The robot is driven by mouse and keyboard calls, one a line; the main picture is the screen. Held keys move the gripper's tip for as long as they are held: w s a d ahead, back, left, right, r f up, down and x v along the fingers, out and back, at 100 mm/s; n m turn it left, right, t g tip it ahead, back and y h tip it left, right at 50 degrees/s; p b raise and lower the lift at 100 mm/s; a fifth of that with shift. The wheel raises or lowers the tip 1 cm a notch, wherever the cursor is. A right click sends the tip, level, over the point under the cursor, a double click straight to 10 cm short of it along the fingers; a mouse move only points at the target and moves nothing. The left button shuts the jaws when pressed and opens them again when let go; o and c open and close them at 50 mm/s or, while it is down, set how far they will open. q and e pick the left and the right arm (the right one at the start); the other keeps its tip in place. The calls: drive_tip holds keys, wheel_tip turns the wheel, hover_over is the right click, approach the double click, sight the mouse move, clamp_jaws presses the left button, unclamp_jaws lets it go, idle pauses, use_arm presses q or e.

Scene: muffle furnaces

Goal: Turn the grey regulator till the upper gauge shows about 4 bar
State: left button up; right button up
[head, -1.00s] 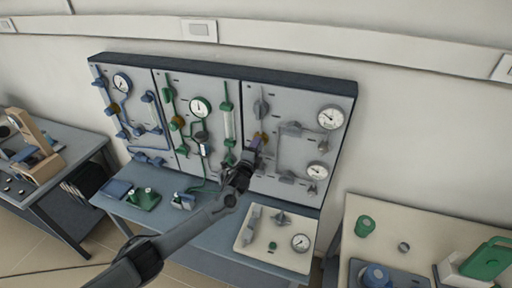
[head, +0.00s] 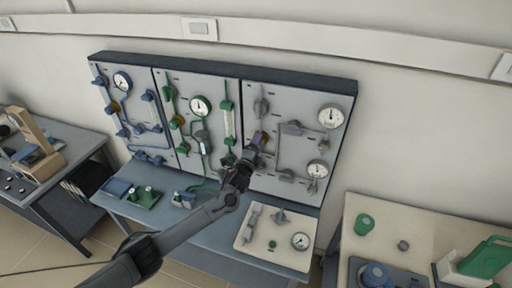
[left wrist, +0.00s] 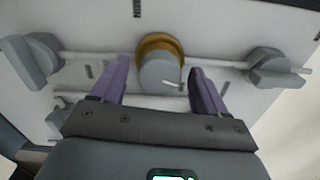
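The grey regulator is a round grey knob with a brass collar and a white mark, seen in the left wrist view (left wrist: 162,70). My left gripper (left wrist: 160,86) has its two purple fingers on either side of this knob, with gaps showing between fingers and knob. In the head view my left gripper (head: 258,142) is at the left part of the grey panel and hides most of the knob. The upper gauge (head: 330,117) is white and round at the panel's upper right; its needle points roughly upward, but its numbers are too small to read. My right gripper is not in view.
Grey valve handles stand left (left wrist: 35,60) and right (left wrist: 275,67) of the knob. A lower gauge (head: 317,169) is below the upper one. Green and blue panels adjoin on the left. A pale tray (head: 255,252) with loose parts lies on the bench below.

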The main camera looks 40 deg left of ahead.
use_arm(q)
drive_tip(key=shift+s+d, duration=0.1)
drive_tip(key=v, duration=1)
drive_tip(key=shift+s, duration=0.25)
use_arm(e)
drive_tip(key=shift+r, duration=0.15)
use_arm(q)
drive_tip(key=shift+d, duration=0.1)
idle(2.5)
